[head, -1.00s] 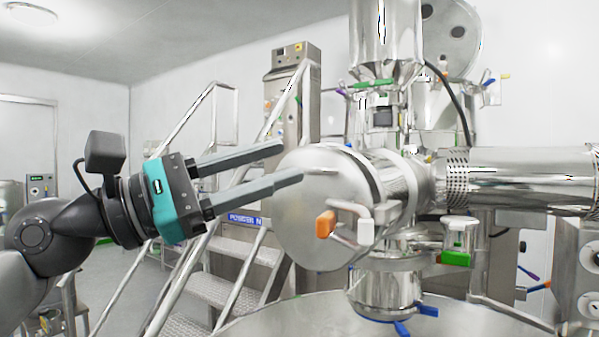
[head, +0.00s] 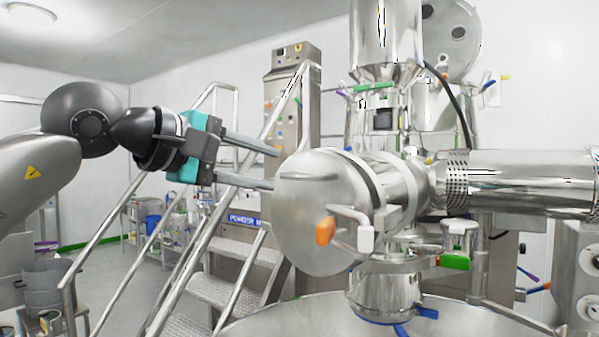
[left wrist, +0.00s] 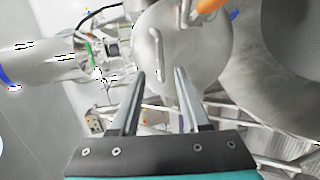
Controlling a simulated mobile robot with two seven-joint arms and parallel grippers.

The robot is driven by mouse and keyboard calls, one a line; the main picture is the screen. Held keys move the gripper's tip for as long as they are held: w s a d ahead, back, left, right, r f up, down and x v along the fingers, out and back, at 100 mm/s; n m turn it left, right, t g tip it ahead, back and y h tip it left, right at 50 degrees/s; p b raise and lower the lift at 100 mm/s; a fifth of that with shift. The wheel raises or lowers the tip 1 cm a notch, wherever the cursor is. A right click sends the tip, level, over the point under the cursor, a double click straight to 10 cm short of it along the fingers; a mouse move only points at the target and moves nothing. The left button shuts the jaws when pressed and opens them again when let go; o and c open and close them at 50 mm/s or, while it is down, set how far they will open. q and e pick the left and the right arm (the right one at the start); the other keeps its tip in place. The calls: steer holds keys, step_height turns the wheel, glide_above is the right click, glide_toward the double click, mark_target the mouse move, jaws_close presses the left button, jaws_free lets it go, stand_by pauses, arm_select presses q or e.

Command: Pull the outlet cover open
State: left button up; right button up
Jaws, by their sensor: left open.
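The outlet cover (head: 300,225) is a round steel disc on the front of the horizontal cylindrical housing in the head view. A bent lever with an orange grip (head: 325,231) and a white grip (head: 366,239) sits at its lower right. My left gripper (head: 275,168) is open and empty, its fingers pointing at the cover's upper left edge. In the left wrist view, the cover (left wrist: 205,55) lies beyond the open fingers (left wrist: 159,74). A slim bar handle (left wrist: 156,52) on its face appears just beyond the gap between the tips. My right gripper is not in view.
Steel stairs with railings (head: 225,290) stand behind and below my left arm. A large steel bowl (head: 380,315) lies beneath the cover. A control column (head: 292,100) stands behind.

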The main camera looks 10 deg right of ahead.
mark_target(297, 176)
arm_select(q)
steer(key=p+x, duration=0.1)
steer(key=x, duration=0.7)
steer(key=shift+d+p, duration=0.15)
steer(key=shift+p, duration=0.15)
jaws_close()
stand_by(1.0)
